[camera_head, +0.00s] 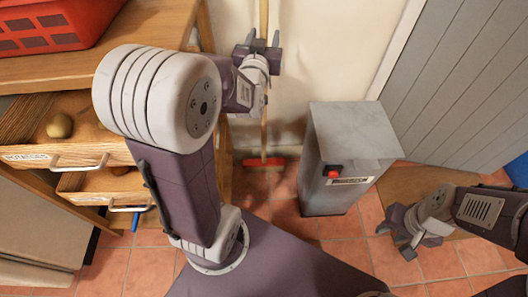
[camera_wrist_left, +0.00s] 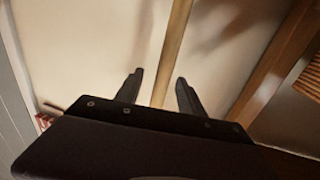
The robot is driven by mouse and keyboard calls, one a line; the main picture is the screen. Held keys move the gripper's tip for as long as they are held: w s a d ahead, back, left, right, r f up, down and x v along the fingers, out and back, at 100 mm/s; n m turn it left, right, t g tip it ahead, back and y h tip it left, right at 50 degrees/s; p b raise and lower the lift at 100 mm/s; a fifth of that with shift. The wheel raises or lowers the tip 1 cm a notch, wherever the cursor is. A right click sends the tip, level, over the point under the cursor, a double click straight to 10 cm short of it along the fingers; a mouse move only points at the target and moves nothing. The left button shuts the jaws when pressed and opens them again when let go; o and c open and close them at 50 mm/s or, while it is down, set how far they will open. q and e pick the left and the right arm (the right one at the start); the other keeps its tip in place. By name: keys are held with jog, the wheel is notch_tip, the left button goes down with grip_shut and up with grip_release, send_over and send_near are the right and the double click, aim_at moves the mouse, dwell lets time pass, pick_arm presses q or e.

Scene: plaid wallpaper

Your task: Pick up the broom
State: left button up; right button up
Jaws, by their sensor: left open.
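The broom (camera_head: 264,133) stands upright against the pale wall, with a thin wooden handle and a red head on the tiled floor. My left gripper (camera_head: 263,42) is at the upper part of the handle. In the left wrist view the handle (camera_wrist_left: 173,50) runs between the two dark, spread fingers of my left gripper (camera_wrist_left: 160,90), with a gap on each side. My right gripper (camera_head: 402,240) is low at the right, over the floor and away from the broom; its fingers look spread, with nothing seen between them.
A grey metal bin (camera_head: 345,150) with a red button stands right of the broom. A wooden cabinet (camera_head: 140,45) with drawers and a red basket (camera_head: 45,22) is at the left. A grey plank door (camera_head: 465,80) is at the right. Tiled floor lies between.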

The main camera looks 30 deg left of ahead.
pick_arm(q)
jog(key=b+x, duration=0.1)
jog(key=x, duration=0.1)
jog(key=f+b+x, duration=0.1)
jog(key=x, duration=0.1)
jog(key=shift+w+a+b, duration=0.3)
jog(key=shift+b, duration=0.1)
jog(key=shift+w, duration=0.2)
jog(key=shift+r, duration=0.1)
grip_shut()
dwell(0.8)
